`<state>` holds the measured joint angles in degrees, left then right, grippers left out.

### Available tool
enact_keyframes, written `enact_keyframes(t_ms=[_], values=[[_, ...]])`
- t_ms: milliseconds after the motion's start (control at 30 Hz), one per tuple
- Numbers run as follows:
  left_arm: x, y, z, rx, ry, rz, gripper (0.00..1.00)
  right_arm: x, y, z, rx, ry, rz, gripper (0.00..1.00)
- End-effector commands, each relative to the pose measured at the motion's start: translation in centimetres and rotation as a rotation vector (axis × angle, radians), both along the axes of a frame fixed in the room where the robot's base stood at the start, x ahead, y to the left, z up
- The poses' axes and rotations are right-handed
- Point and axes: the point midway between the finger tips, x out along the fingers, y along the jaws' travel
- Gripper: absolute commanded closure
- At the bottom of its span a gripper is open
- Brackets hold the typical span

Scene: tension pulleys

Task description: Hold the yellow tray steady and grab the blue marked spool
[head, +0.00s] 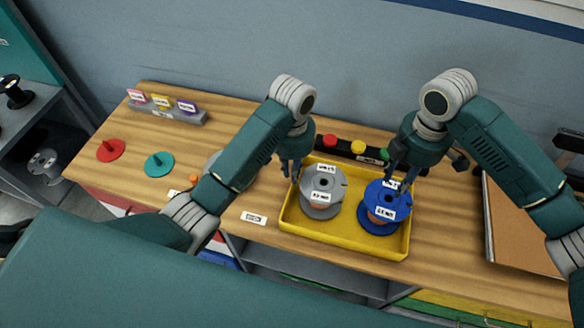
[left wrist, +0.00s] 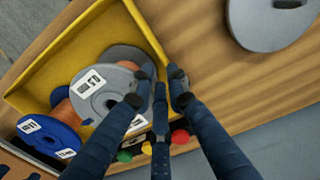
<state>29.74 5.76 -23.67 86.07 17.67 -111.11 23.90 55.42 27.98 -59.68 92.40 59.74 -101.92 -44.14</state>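The yellow tray (head: 345,241) stands on the wooden bench and holds a grey spool (head: 322,190) and a blue spool (head: 377,213), both upright with white labels. The blue spool (left wrist: 42,135) also shows in the left wrist view. My left gripper (head: 291,170) is at the tray's back left corner. In the left wrist view its fingers (left wrist: 161,72) sit on both sides of the tray wall and look closed on it, beside the grey spool (left wrist: 105,88). My right gripper (head: 425,168) is just above and behind the blue spool, fingers spread; any contact is unclear.
A strip with red, yellow and green buttons (head: 358,147) lies behind the tray. Red (head: 111,150) and teal (head: 159,165) discs lie at the left, near a card holder (head: 166,108). A grey disc is partly hidden by my left arm.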

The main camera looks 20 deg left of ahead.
Motion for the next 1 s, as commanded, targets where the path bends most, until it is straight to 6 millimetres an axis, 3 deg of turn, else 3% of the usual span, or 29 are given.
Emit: enact_keyframes(t_ms=[500,700,967,1000], values=[[-0.1,0.1,-8.6,0.004,0.001,0.000,0.85,0.0,0.0,0.0,0.000,0.000,0.000,0.69],[0.0,0.1,-9.9,0.004,-0.002,0.000,0.85,0.0,0.0,0.0,0.000,0.000,0.000,0.69],[0.0,0.1,-10.0,0.004,-0.002,0.000,0.85,0.0,0.0,0.0,0.000,0.000,0.000,0.69],[0.0,0.1,-10.0,0.004,-0.002,0.000,0.89,0.0,0.0,0.0,0.000,0.000,0.000,0.69]])
